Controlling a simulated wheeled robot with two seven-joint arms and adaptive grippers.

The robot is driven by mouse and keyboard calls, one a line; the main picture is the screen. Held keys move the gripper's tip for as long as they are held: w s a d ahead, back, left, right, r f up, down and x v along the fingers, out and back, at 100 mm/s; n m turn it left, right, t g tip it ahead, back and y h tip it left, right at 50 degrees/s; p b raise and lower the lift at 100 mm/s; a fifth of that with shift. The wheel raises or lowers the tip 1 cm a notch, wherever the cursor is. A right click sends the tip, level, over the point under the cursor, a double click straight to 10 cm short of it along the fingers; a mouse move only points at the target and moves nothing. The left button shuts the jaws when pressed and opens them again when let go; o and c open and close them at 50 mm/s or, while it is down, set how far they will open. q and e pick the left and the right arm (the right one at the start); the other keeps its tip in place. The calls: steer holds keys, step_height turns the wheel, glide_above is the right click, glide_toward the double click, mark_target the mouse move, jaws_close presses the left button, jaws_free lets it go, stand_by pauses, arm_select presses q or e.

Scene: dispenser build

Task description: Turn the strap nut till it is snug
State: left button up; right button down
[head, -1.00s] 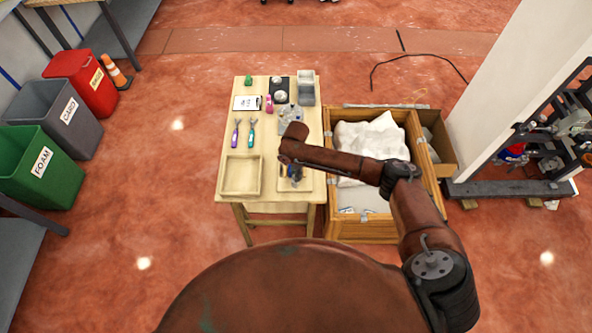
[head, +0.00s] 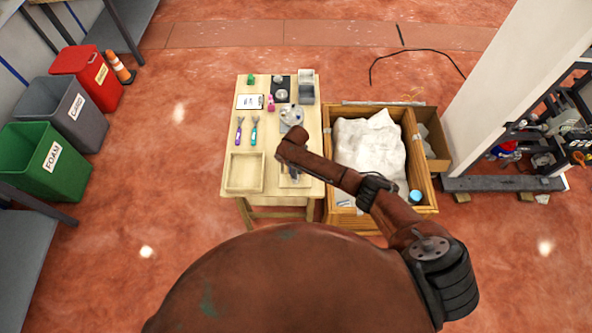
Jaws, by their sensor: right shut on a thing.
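My right gripper (head: 293,173) shows small and dark below the bent brown arm, low over the light pad (head: 303,182) at the table's front right. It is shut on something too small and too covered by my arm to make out. I cannot pick out the strap nut in the head view. A grey part with a round top (head: 292,115) lies on the table behind my arm. My left gripper is not in view.
The wooden table (head: 231,136) holds an empty shallow tray (head: 231,173), purple (head: 239,131) and teal (head: 254,131) hand tools, a white card (head: 249,102) and a grey bin (head: 306,93). A wooden crate (head: 431,190) with white wrapping (head: 370,148) stands close on the right. Floor left of the table is clear.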

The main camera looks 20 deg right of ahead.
steer(key=shift+r+m+p, duration=0.1)
steer(key=shift+m+p, duration=0.2)
steer(key=shift+m, duration=0.3)
steer(key=c, duration=1.8)
jaws_free()
steer(key=shift+c, duration=0.2)
step_height(320, 180, up, 12)
